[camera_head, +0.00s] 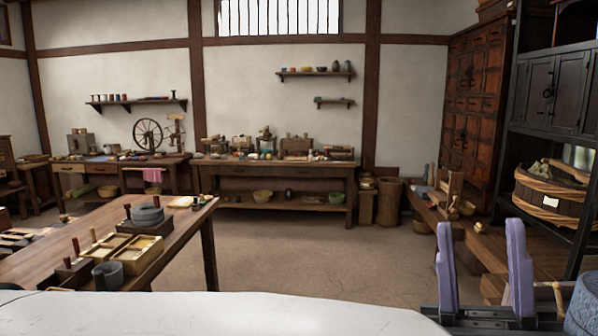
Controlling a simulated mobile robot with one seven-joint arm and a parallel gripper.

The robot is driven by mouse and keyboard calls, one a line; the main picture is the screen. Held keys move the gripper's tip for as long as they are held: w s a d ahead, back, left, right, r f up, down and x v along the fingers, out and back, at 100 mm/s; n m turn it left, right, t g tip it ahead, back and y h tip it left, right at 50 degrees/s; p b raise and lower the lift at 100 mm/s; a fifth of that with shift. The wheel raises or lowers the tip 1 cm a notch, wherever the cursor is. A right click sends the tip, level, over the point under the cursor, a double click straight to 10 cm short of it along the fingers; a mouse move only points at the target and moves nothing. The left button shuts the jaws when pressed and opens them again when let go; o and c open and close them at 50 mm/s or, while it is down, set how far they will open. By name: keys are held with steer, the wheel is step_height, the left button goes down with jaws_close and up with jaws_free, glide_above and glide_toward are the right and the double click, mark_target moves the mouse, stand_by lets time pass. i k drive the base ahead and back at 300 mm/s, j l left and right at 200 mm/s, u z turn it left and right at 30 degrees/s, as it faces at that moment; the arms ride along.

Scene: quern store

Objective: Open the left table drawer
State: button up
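A long wooden table (228,177) stands against the back wall, with drawer fronts under its top; the handles are too small to make out. A second wooden table (126,184) stands left of it, with a pale drawer front (74,168) and a greenish one (101,168) at its left end. The drawers appear shut. I cannot tell which is the left table drawer. My gripper (480,225) is in the lower right foreground, its two purple fingers upright and wide apart, with nothing between them. It is far from both tables.
A nearer wooden table (72,229) with quern stones and wooden boxes fills the left foreground. A low bench (428,199), red cabinet (467,110) and dark shelf with a basket (549,195) line the right. Open floor (300,250) lies in the middle.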

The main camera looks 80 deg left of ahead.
mark_target(226, 170)
steer(key=u, duration=3.1)
steer(key=i+z, duration=0.25)
steer(key=i, duration=5.25)
steer(key=i+l+u, duration=0.15)
steer(key=i, duration=0.4)
